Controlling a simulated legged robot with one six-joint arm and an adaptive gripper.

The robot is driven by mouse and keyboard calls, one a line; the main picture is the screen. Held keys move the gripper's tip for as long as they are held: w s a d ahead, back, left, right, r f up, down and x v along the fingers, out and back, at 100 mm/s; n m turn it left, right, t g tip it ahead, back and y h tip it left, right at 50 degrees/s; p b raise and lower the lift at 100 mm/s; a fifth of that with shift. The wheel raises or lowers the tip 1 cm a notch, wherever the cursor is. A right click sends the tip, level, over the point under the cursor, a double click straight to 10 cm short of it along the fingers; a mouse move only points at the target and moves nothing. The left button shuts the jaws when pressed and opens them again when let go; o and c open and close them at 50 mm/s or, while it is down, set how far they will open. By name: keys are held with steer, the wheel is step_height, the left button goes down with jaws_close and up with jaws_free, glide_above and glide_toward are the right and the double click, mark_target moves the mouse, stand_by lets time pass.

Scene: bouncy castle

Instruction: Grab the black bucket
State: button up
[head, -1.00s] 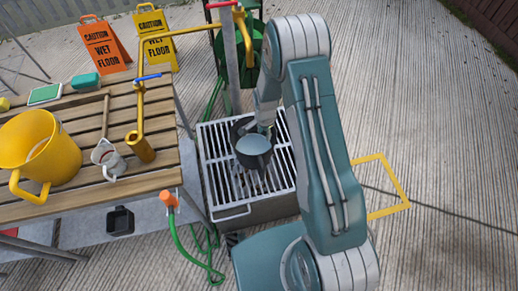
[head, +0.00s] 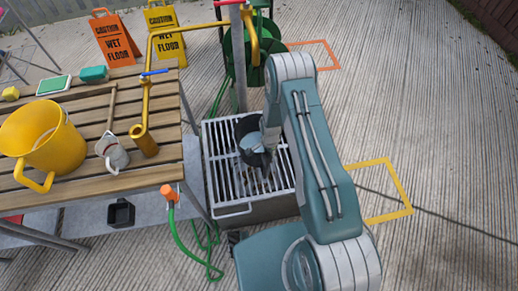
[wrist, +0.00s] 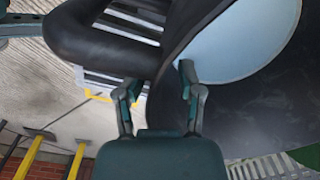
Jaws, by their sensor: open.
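The black bucket (head: 246,123) stands on the metal grate (head: 222,180), partly hidden behind my gripper (head: 258,160) in the head view. In the wrist view the black bucket (wrist: 240,105) fills much of the right side, with a pale blue round surface inside its dark edge. A thick, rounded black part shows at the upper left of that view. My gripper (wrist: 160,90) is open at the bucket. Its right finger overlaps the black surface and its left finger is over the grate and floor. I cannot tell whether either finger touches the bucket.
A yellow pipe (head: 190,29) rises behind the grate. A green hose (head: 182,245) hangs by the table.

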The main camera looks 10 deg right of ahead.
steer(key=shift+a+f, duration=0.2)
steer(key=shift+f, duration=0.2)
steer(key=shift+a, duration=0.2)
steer(key=shift+d, duration=0.1)
steer(key=c, duration=0.5)
steer(key=shift+d, duration=0.15)
jaws_close()
steer(key=shift+w, duration=0.1)
steer(key=shift+r, duration=0.15)
